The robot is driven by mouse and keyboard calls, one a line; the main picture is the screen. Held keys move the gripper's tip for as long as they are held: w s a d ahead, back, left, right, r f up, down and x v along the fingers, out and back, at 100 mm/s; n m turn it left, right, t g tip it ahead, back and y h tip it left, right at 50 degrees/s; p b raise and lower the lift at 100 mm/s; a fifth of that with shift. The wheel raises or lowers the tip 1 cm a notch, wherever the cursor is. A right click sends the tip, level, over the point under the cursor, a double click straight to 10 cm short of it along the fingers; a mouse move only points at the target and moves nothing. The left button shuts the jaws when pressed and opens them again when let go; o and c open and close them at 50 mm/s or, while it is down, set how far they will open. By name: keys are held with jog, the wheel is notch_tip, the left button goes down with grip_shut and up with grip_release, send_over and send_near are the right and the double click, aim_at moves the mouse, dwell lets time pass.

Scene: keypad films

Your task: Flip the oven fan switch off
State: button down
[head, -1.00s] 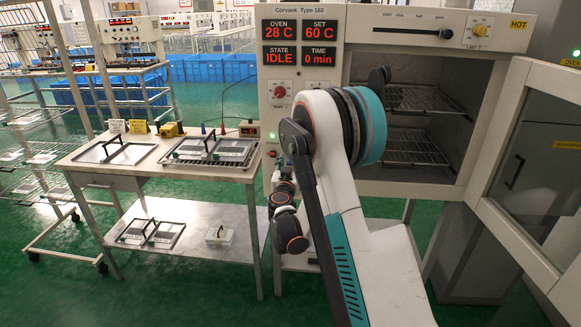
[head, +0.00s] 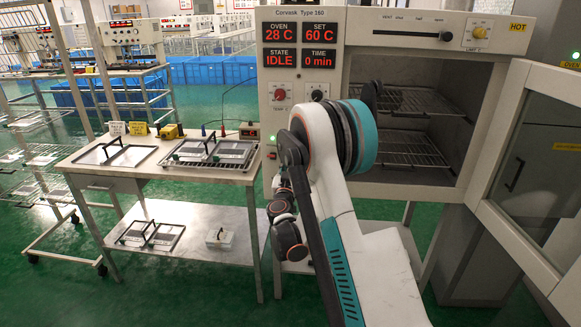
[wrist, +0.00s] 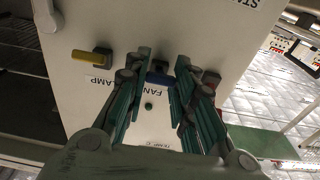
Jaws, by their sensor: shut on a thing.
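The oven (head: 300,20) stands in the head view with its displays reading 28 C, 60 C, IDLE and 0 min. In the wrist view the fan switch (wrist: 158,79), a blue lever above a FAN label, sits on the pale panel (wrist: 100,25). My gripper (wrist: 163,62) has a finger on each side of the blue lever and is shut on it. The fingers partly cover the lever and its label. In the head view my arm hides the gripper and the fan switch.
The oven door (head: 530,160) stands open at the right, with empty wire racks (head: 410,148) inside. A bench (head: 90,170) with trays stands left of the oven.

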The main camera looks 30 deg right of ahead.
jog(key=shift+w+d+f+t+h, duration=0.15)
jog(key=shift+f+t+h, duration=0.2)
jog(key=shift+t+h, duration=0.25)
jog(key=c, duration=1.3)
grip_release()
notch_tip(320, 180, up, 10)
jog(key=shift+f, duration=0.1)
